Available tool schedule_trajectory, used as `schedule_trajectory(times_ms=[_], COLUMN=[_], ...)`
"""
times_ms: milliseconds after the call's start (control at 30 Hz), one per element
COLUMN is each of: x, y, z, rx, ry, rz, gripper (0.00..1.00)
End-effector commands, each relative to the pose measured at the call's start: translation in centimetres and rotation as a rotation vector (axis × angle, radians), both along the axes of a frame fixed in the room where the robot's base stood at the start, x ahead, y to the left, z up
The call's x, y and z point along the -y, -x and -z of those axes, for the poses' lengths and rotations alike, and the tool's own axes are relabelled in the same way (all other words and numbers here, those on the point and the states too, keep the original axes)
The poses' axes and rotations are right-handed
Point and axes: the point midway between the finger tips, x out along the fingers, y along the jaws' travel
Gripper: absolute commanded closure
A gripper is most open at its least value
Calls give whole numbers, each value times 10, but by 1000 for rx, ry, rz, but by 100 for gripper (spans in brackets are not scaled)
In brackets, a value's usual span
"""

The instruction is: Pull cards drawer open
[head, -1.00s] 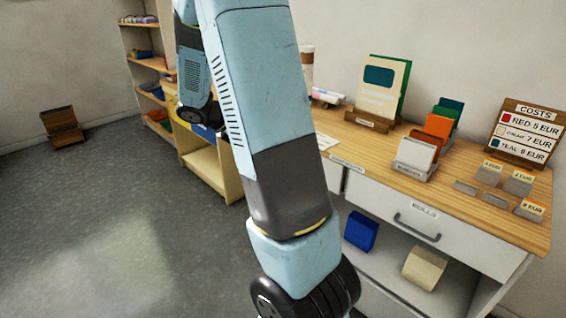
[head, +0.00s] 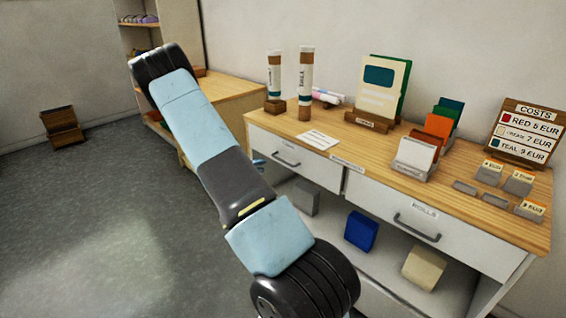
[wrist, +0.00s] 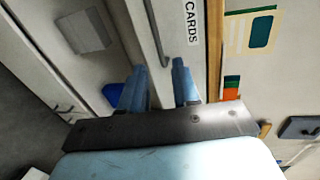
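The cards drawer (head: 318,170) is the left drawer of the white table with a wooden top. It looks shut, its front in line with the other drawer. In the wrist view the drawer front (wrist: 178,25) carries a CARDS label, and the handle (wrist: 155,35) runs up the picture. My gripper (wrist: 160,84) is open, its two blue fingers apart. The handle lies ahead, in line with the gap between them; contact cannot be told. In the head view my arm hides most of the gripper.
The rolls drawer (head: 450,232) with its handle is to the right. Below, a shelf holds a grey block (head: 306,198), a blue block (head: 361,231) and a cream block (head: 424,268). Tubes, card holders and a costs sign (head: 524,132) stand on top. Open floor (head: 90,230) lies left.

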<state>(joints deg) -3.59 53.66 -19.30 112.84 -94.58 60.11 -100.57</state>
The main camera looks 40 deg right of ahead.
Motion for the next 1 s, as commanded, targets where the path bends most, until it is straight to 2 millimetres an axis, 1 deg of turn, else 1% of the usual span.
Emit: schedule_trajectory(times_ms=[33,100,267,367,800,1000], x=[1,3,13,27,102,127], y=[-1,-3,-4,-4,-10,-12], z=[5,9,13,16,31,36], rx=[-24,-44,-55,-54,-52,-51], ry=[8,14,17,16,16,16], rz=[-13,-25,-30,-28,-26,-27], gripper=[69,69,69,69,69,69])
